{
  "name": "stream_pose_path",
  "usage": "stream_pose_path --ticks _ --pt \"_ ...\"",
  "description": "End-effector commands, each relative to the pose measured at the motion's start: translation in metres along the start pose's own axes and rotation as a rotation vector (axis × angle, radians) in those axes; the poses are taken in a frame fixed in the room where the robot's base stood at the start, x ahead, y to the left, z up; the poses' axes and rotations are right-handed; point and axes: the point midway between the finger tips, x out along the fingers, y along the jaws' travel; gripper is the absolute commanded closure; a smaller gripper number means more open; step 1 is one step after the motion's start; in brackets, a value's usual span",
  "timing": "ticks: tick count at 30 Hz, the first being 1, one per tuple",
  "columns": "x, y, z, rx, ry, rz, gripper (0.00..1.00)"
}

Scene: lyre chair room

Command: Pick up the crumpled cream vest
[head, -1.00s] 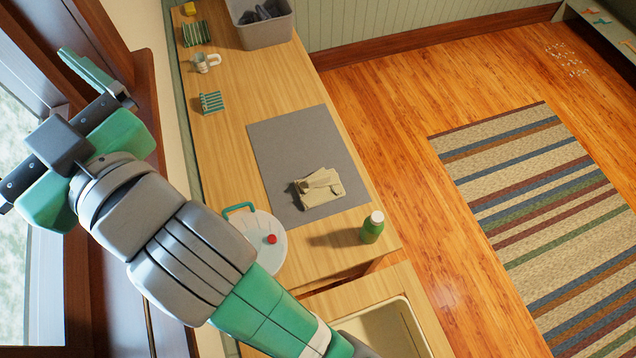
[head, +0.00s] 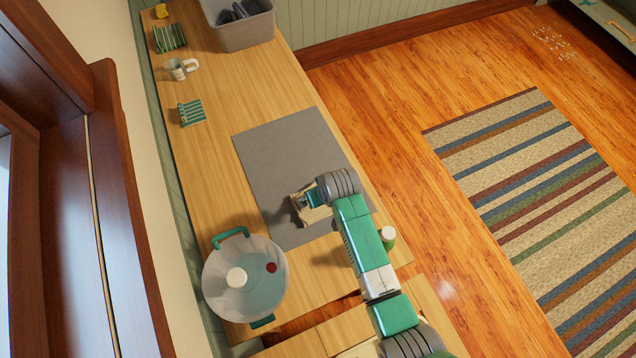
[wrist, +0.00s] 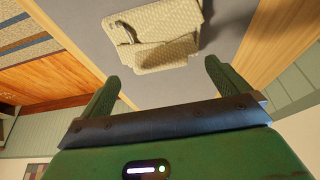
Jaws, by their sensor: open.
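The crumpled cream vest (head: 313,217) lies on the grey mat (head: 280,150) on the wooden counter. My wrist and gripper hide much of it in the head view. My gripper (head: 306,200) is over the vest there, pointing down. In the wrist view the vest (wrist: 160,50) shows as a folded, textured bundle on the grey surface, beyond my fingertips. My gripper (wrist: 160,78) is open in that view, its two green fingers wide apart with nothing between them. A gap shows between the fingers and the vest.
A lidded pot (head: 245,300) stands left of my arm. A green bottle (head: 388,238) with a white cap is close beside my arm, partly hidden. A mug (head: 178,69), racks (head: 192,112) and a grey bin (head: 245,32) are farther back. The mat's far part is clear.

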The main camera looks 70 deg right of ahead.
Motion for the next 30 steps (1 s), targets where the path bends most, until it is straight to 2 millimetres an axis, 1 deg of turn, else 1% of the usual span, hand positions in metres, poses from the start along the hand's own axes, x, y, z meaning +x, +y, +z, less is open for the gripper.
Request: stream_pose_path --ticks 2,5,7,13,15,18,23,24,26,30 --pt "0.007 0.0 0.0 0.0 0.0 0.0 0.0" --pt "0.009 0.0 -0.001 0.0 0.002 0.0 0.0" --pt "0.014 0.001 -0.002 0.0 0.002 0.0 0.0" --pt "0.049 0.003 -0.006 -0.001 0.002 0.001 0.0" --pt "0.056 0.003 -0.005 -0.001 0.003 0.001 0.0" --pt "0.06 0.003 -0.006 -0.001 0.004 0.001 0.0" --pt "0.06 0.002 -0.006 -0.001 0.004 0.0 0.0" --pt "0.06 0.002 -0.006 -0.001 0.004 0.0 0.04" --pt "0.06 0.002 -0.006 -0.001 0.004 0.0 0.16" --pt "0.06 0.002 -0.006 -0.001 0.004 0.0 0.43"
